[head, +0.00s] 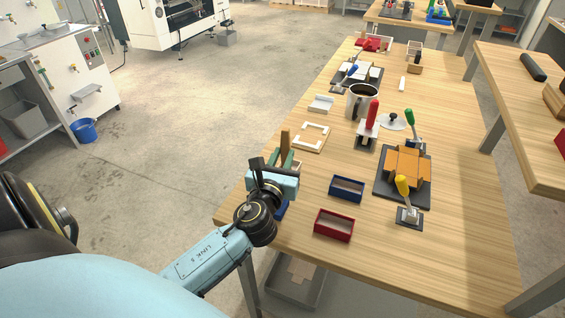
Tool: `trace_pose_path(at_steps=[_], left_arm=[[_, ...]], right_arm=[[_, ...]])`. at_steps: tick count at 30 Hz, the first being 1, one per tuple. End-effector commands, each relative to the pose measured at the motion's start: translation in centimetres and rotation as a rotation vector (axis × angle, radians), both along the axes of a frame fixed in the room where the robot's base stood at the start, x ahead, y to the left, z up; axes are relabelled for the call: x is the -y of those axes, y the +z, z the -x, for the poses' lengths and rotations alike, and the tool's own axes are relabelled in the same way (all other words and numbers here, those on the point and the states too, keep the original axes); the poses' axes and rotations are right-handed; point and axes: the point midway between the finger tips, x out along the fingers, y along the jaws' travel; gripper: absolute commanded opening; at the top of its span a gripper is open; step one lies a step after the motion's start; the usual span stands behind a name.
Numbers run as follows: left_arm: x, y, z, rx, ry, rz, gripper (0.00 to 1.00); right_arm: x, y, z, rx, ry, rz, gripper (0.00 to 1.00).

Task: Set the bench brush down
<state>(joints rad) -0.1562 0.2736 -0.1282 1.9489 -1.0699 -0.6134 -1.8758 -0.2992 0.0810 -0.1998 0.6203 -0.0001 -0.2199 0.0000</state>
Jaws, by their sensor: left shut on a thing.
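The bench brush (285,140) shows as an upright brown handle just beyond my left gripper, near the left edge of the workbench (460,240). My left gripper (283,163) is shut on it. The gripper body and wrist hide the brush's lower part, and I cannot tell whether it touches the bench top. My right gripper is not in view.
A blue tray (347,188) and a red tray (333,225) stand right of the gripper. A white frame (311,137) lies beyond it. An orange box form (408,165), a yellow-handled tool (403,186) and a red-handled tool (372,113) stand farther right. The near right bench top is clear.

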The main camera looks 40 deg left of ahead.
Motion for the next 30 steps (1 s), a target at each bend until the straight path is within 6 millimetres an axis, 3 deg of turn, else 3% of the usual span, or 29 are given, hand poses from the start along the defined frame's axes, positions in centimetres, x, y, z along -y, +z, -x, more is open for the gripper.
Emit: trace_pose_path(at_steps=[11,12,16,27,30], left_arm=[[0.0,-0.5,0.0,0.002,-0.001,-0.001,0.0],[0.0,-0.5,0.0,0.002,-0.001,-0.001,0.25],[0.0,-0.4,0.0,0.001,-0.001,0.0,0.42],[0.0,0.0,0.1,0.002,-0.001,0.0,0.43],[0.6,-0.2,1.3,0.0,-0.002,0.0,0.43]], right_arm=[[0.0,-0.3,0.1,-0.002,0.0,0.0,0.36],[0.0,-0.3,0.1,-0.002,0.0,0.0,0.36],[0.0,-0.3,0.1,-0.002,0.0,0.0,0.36],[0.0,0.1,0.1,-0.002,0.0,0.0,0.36],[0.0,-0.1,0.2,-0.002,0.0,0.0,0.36]])
